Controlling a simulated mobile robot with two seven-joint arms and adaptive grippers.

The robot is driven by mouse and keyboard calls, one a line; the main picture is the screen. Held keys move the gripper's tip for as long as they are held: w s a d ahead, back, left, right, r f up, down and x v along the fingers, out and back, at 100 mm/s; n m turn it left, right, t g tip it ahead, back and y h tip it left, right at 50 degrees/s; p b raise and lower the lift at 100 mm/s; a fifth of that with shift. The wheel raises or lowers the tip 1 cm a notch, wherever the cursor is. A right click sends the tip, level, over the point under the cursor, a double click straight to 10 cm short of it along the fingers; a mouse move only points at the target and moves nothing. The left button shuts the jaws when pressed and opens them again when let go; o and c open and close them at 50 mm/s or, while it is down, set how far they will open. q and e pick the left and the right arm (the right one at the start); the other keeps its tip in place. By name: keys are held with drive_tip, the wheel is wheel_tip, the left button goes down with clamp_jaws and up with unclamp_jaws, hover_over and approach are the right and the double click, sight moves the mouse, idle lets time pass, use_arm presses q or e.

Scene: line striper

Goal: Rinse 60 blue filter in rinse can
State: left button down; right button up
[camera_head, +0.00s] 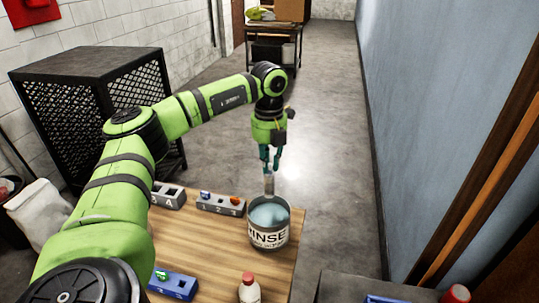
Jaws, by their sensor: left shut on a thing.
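My left gripper (269,158) points down above the far side of the rinse can and is shut on a slim grey filter (268,186). The filter hangs upright, its top hidden between the fingers; I cannot make out a blue part on it. The rinse can (269,238) is a round metal can with a white label reading "RINSE" and pale blue liquid inside. It stands near the table's right edge. The filter's lower end overlaps the can's far rim in the picture; I cannot tell whether it is above the opening or just inside. My right gripper is out of view.
On the wooden table (212,241) are a grey numbered holder (220,206) with small blue and orange pieces, another grey holder (169,197), a blue holder (173,285) with a green piece, and a red-capped bottle (249,290). A black mesh cabinet (75,90) stands left.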

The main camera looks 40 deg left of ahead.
sight(269, 177)
use_arm(q)
drive_tip(key=shift+s+f+b, duration=0.2)
drive_tip(key=shift+f+b, duration=0.55)
wheel_tip(269, 177, down, 4)
drive_tip(key=b, duration=0.3)
drive_tip(key=shift+r, duration=0.25)
wheel_tip(269, 177, down, 9)
drive_tip(key=b, duration=0.5)
drive_tip(key=shift+f, duration=0.1)
drive_tip(key=shift+w+d, duration=0.1)
